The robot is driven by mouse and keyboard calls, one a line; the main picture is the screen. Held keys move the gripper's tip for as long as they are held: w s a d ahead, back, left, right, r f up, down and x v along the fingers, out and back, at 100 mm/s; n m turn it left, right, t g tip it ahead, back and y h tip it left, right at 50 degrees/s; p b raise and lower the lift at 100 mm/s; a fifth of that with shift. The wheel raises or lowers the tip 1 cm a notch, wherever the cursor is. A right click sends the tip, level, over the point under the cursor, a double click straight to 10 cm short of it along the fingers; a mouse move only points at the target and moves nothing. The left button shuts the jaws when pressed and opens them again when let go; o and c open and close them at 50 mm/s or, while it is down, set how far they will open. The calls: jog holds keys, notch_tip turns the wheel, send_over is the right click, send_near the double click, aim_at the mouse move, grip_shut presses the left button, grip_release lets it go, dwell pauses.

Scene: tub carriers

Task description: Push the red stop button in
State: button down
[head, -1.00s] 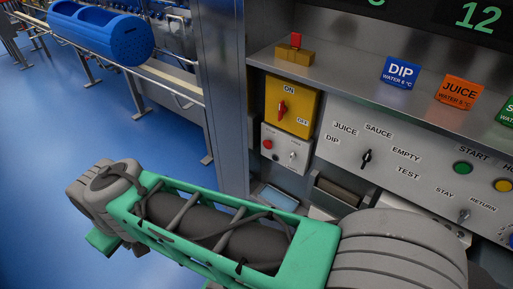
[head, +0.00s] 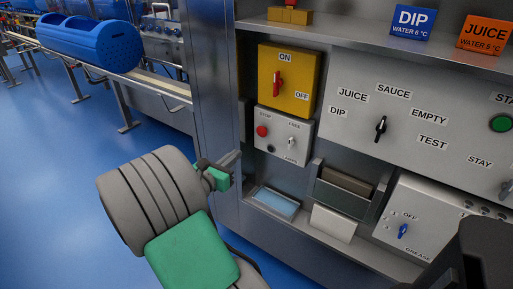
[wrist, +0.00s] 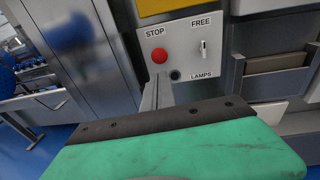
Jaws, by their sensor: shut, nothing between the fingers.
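The red stop button (head: 262,131) is a round knob at the upper left of a small light grey box (head: 293,146), under the word STOP. In the wrist view the red button (wrist: 159,56) shows whole, with a toggle switch to its right and a dark round spot below it. My gripper (head: 233,159) is shut and empty. Its grey fingers are to the left of and below the button in the head view. In the wrist view the fingers (wrist: 157,92) rise just below the button. I see no contact, and cannot tell the remaining distance.
A yellow box (head: 306,88) with a red ON/OFF handle is above the grey box. A steel post (head: 216,80) stands to its left. Below are a tray with a blue pad (head: 278,203) and a brown-filled holder (head: 347,182). Open blue floor (head: 60,180) lies to the left.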

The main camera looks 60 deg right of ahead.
aim_at(261, 132)
jog(key=shift+r, duration=0.1)
jog(key=d+b, duration=0.1)
jog(key=d, duration=0.8)
jog(key=s+d+f+b, duration=0.1)
jog(key=d, duration=0.4)
jog(key=shift+f+b, duration=0.1)
jog(key=shift+b, duration=0.25)
